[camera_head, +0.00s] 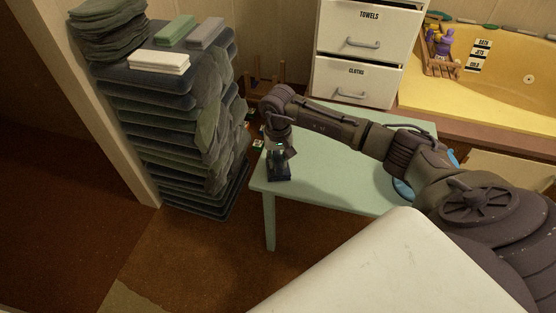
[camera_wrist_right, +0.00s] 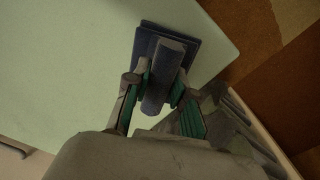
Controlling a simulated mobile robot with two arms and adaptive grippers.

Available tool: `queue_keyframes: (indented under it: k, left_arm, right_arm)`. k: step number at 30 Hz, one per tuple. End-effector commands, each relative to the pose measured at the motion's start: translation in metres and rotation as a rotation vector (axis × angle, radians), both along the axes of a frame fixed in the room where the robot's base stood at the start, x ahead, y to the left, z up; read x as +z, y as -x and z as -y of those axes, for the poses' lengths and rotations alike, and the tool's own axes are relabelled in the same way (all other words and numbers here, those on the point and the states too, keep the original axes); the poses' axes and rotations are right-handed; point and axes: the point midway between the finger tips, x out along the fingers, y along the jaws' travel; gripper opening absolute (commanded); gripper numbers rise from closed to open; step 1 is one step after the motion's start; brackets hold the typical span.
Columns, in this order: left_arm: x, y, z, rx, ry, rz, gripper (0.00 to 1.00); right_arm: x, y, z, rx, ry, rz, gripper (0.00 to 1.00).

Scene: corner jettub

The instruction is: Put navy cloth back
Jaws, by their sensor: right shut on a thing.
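The navy cloth (camera_head: 279,172) is a small dark folded bundle at the left end of the pale green table (camera_head: 334,182). My right gripper (camera_head: 279,152) is above the table and shut on the cloth. In the right wrist view the cloth (camera_wrist_right: 163,75) shows as a dark blue roll-like fold between the two green-padded fingers of the gripper (camera_wrist_right: 160,92), with a flat square part behind it. I cannot tell whether the cloth touches the tabletop. A white cabinet has a drawer labelled "CLOTHS" (camera_head: 352,80), which is closed. My left gripper is not in view.
A tall stack of dark towels (camera_head: 180,125) stands left of the table, with folded green, grey and white cloths (camera_head: 159,62) on top. A closed "TOWELS" drawer (camera_head: 361,35) is above the cloths drawer. A yellow tub (camera_head: 500,75) is at the right. A blue object (camera_head: 402,189) is partly hidden behind my arm.

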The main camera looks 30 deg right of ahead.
Motion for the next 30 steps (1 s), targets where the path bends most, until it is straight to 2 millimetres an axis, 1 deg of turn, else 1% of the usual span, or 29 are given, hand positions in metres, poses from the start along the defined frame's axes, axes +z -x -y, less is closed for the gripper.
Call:
queue_keyframes:
  k: [2,3,7,17,19,20,22,24,30]
  left_arm:
    - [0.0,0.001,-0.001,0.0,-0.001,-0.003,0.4]
    - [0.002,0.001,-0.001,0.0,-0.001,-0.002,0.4]
    - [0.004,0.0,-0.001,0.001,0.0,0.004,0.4]
    - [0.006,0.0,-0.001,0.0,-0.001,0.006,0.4]
    - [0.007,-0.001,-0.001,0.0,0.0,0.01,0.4]
    - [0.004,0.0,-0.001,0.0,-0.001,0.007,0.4]
    - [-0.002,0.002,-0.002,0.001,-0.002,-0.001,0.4]
    - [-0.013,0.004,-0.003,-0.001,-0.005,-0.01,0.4]
    - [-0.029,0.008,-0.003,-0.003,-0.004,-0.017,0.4]
  right_arm:
    - [-0.001,0.0,0.0,0.0,0.0,0.0,0.0]
    - [-0.001,0.0,0.0,0.0,0.0,0.0,0.27]
    - [-0.001,0.0,0.0,0.0,0.0,0.0,0.49]
    - [0.0,0.0,0.0,0.0,0.0,0.0,0.49]
    - [0.002,0.0,0.0,0.0,0.0,0.0,0.49]
    - [0.005,0.0,0.0,0.0,0.0,0.002,0.49]
    - [0.017,-0.001,0.0,0.002,0.0,0.003,0.49]
    - [0.032,-0.001,0.001,0.0,0.002,0.006,0.49]
    - [0.077,0.0,0.0,0.001,0.001,0.004,0.49]
